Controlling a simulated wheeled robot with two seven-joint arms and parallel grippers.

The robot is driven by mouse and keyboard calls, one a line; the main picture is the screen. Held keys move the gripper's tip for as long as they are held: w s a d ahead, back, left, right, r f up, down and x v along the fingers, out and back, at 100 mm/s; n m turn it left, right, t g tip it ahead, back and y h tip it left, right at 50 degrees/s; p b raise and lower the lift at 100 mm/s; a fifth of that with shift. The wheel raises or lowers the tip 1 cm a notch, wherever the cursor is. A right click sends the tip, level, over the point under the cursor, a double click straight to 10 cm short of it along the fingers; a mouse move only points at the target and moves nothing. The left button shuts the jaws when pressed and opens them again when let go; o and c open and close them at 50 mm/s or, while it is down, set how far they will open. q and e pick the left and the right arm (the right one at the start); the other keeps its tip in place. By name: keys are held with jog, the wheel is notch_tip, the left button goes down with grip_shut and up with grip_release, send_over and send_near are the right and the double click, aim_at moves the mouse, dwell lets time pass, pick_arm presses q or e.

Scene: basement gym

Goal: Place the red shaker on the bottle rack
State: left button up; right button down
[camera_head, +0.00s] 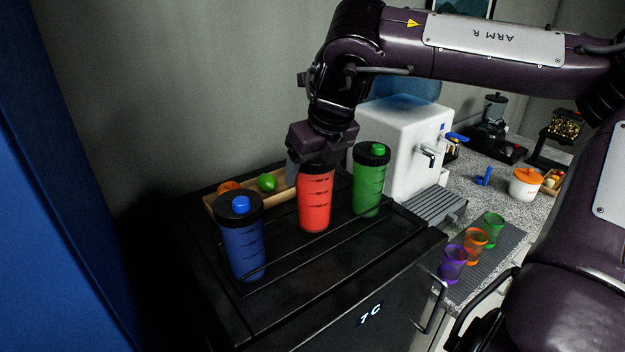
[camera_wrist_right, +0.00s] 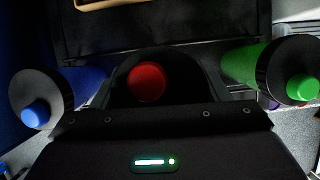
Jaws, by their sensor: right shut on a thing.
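The red shaker (camera_head: 315,202) stands upright on the bottle rack (camera_head: 300,262), a black railed rack on top of a dark cabinet. It sits between the blue shaker (camera_head: 242,240) and the green shaker (camera_head: 368,182). My right gripper (camera_head: 314,165) is shut on the red shaker at its top, coming from above and hiding its lid. In the right wrist view the red cap (camera_wrist_right: 147,82) shows between the blue shaker (camera_wrist_right: 40,98) and the green shaker (camera_wrist_right: 285,70). Whether the shaker's base touches the rack is hard to tell. My left gripper is not in view.
A wooden tray (camera_head: 283,196) with fruit lies behind the shakers. A white dispenser (camera_head: 403,140) stands to the right. Purple (camera_head: 452,264), orange (camera_head: 474,243) and green cups (camera_head: 493,226) stand on a dark mat on the counter. A wall is close behind.

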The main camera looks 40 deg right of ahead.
notch_tip(320, 180, down, 4)
jog(key=shift+w+r+p, duration=0.15)
jog(key=shift+r+p, duration=0.05)
jog(key=shift+p, duration=0.1)
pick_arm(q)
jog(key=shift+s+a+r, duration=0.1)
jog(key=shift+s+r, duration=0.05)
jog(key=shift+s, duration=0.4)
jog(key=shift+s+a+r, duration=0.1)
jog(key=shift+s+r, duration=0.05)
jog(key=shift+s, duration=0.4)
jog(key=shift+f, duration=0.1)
pick_arm(e)
jog(key=c, duration=0.7)
grip_release()
jog(key=shift+f, duration=0.15)
jog(key=o, duration=0.5)
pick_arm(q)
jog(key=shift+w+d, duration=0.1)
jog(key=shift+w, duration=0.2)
